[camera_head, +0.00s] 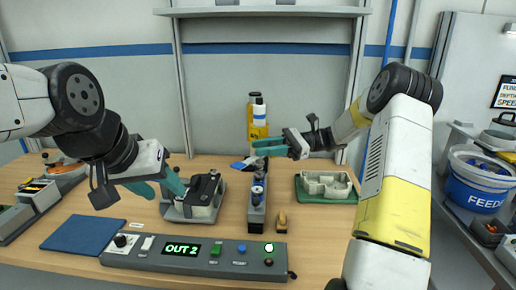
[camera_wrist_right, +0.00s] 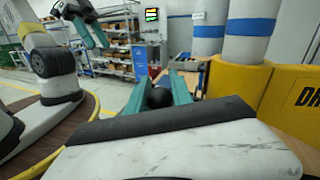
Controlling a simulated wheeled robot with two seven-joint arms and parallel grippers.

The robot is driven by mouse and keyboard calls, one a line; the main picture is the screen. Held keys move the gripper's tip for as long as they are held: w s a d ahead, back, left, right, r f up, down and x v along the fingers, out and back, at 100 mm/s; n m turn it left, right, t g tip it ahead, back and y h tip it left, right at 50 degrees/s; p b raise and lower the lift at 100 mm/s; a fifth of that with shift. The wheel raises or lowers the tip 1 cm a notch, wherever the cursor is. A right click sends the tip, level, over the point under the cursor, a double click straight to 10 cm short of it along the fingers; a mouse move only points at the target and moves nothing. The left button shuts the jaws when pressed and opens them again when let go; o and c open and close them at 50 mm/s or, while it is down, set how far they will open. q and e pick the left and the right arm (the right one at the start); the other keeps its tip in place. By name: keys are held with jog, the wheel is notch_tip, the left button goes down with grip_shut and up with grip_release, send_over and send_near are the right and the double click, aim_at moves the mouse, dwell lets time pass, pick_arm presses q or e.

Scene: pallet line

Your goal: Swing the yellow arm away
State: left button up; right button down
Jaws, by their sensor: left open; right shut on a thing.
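A tall yellow thing (camera_head: 258,125) stands at the back of the bench. It is large and yellow at the right of the right wrist view (camera_wrist_right: 235,82). I cannot tell whether it is the yellow arm. My right gripper (camera_head: 265,147) is in front of it, pointing left. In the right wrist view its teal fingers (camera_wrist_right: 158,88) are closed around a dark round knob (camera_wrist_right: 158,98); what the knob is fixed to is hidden. My left gripper (camera_head: 158,186) is open and empty, just left of a grey clamp fixture (camera_head: 196,206).
A control box (camera_head: 190,256) reading "OUT 2" lies along the front edge. A green tray (camera_head: 318,198) lies right, a blue mat (camera_head: 82,235) left. A blue feed bucket (camera_head: 478,185) stands far right.

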jog(key=c, duration=1.2)
grip_release()
jog(key=shift+w+d, duration=0.1)
jog(key=shift+d, duration=0.4)
jog(key=shift+o, duration=0.3)
jog(key=shift+a, duration=0.1)
jog(key=w+d, duration=0.1)
jog(key=d, duration=0.6)
jog(key=shift+w+d, duration=0.15)
jog(key=shift+d, duration=0.2)
